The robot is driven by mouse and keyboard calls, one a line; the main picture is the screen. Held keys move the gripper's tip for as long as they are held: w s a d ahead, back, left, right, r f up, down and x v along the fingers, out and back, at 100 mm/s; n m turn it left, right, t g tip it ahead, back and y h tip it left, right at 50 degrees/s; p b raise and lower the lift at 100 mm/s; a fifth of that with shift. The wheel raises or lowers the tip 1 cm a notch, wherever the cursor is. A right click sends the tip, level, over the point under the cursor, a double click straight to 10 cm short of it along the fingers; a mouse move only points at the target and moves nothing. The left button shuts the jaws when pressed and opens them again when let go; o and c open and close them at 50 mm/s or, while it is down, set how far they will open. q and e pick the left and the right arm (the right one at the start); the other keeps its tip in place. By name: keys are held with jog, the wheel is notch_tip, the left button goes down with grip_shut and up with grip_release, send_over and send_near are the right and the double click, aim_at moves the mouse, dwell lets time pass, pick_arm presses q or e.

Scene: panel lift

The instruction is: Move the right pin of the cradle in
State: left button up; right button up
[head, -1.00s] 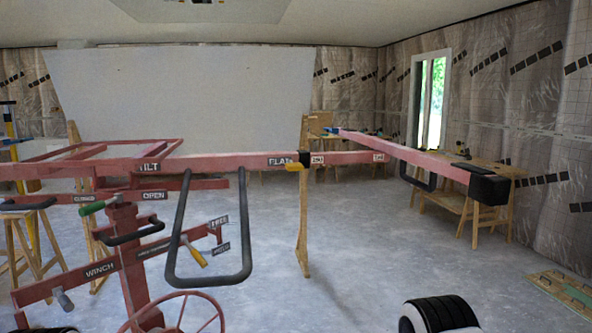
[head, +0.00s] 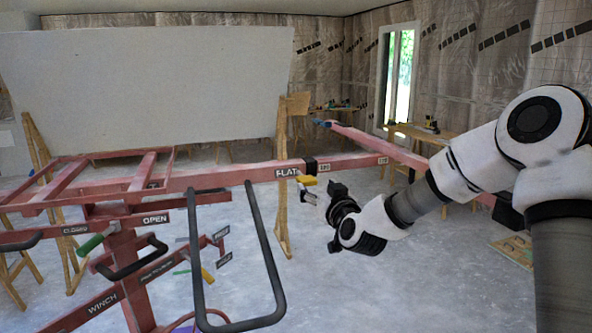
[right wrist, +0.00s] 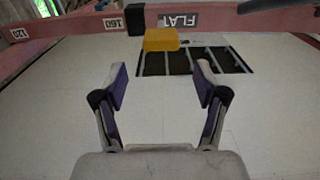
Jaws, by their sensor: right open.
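The cradle's red beam (head: 240,175) runs across the middle of the head view. A black collar (head: 310,164) sits on it between the FLAT label (head: 287,172) and a number label. A yellow pin handle (head: 306,180) hangs just below the collar; it also shows in the right wrist view (right wrist: 161,39). My right gripper (head: 308,193) is just below and in front of the yellow handle. In the right wrist view its two fingers (right wrist: 160,73) are spread and empty, with the handle beyond the tips, roughly centred between them. My left gripper is out of view.
A black looped handle (head: 270,245) hangs from the lift left of my right gripper. Green-handled (head: 90,244) and yellow-handled levers are on the lift's post. A pink arm (head: 375,142) reaches back at right. A large white panel (head: 150,85) stands behind.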

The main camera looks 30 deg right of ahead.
jog(key=p+x, duration=0.1)
jog(key=x, duration=0.4)
jog(key=f+p+x, duration=0.1)
jog(key=x, duration=0.2)
jog(key=shift+a+p, duration=0.25)
jog(key=shift+p, duration=0.05)
jog(key=shift+s+d+r, duration=0.1)
jog(key=shift+s+d, duration=0.15)
jog(key=shift+s, duration=0.1)
jog(key=shift+w+a, duration=0.1)
jog(key=shift+w, duration=0.1)
grip_shut()
jog(key=shift+w, duration=0.1)
jog(key=b+x, duration=0.1)
jog(key=x, duration=0.2)
jog(key=shift+w, duration=0.2)
grip_release()
jog(key=shift+s, duration=0.3)
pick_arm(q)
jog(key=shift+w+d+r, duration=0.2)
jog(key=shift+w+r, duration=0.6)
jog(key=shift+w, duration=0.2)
pick_arm(e)
send_near(303, 176)
jog(key=shift+s, duration=0.25)
